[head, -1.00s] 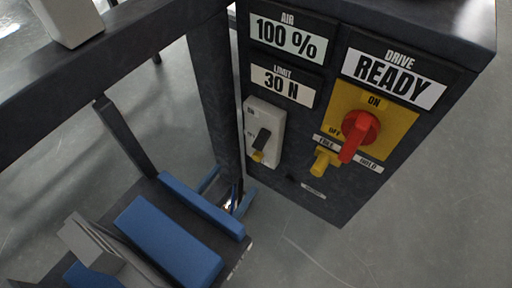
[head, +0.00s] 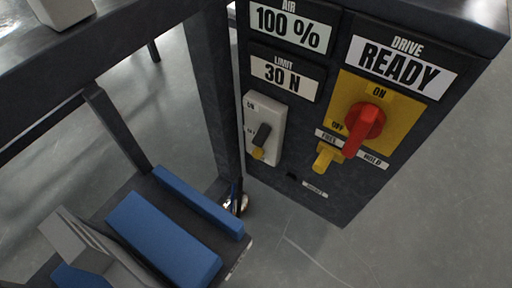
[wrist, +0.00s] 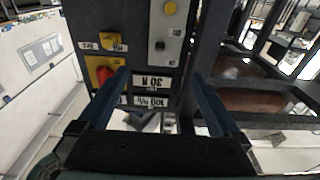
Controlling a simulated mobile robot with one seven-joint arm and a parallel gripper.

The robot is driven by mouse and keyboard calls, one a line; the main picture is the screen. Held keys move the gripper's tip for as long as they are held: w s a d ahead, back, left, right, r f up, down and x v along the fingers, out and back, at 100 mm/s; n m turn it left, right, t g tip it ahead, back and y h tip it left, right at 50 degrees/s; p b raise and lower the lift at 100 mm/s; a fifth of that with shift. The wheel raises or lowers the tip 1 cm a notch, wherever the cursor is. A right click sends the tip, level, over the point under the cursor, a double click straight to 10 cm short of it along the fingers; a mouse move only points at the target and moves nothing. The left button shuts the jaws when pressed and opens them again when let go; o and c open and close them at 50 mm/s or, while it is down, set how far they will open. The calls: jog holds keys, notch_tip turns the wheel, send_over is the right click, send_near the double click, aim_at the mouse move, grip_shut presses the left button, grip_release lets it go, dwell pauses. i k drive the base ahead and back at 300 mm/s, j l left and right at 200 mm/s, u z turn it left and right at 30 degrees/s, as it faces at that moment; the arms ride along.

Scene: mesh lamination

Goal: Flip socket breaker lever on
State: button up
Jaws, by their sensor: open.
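The socket breaker (head: 277,112) is a white module on the dark control panel, left of the drive switch. Its dark lever (head: 262,134) tilts downward, away from the ON mark, with a yellow piece at its lower end. In the wrist view the panel is upside down, and the white breaker (wrist: 176,52) shows beyond my fingertips, with a yellow round part at the top. My gripper (wrist: 160,72) is open and empty, its two blue fingers spread apart in front of the panel. They appear apart from the lever. My gripper does not show in the head view.
A red rotary switch (head: 366,121) on a yellow plate and a yellow lever (head: 325,158) sit right of the breaker. A dark frame post (head: 220,100) stands close at the panel's left. Blue blocks (head: 163,240) lie on a low dark shelf. Floor right of the panel is clear.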

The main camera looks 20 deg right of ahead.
aim_at(264, 130)
jog(key=k+l, duration=0.8)
jog(key=l, duration=0.1)
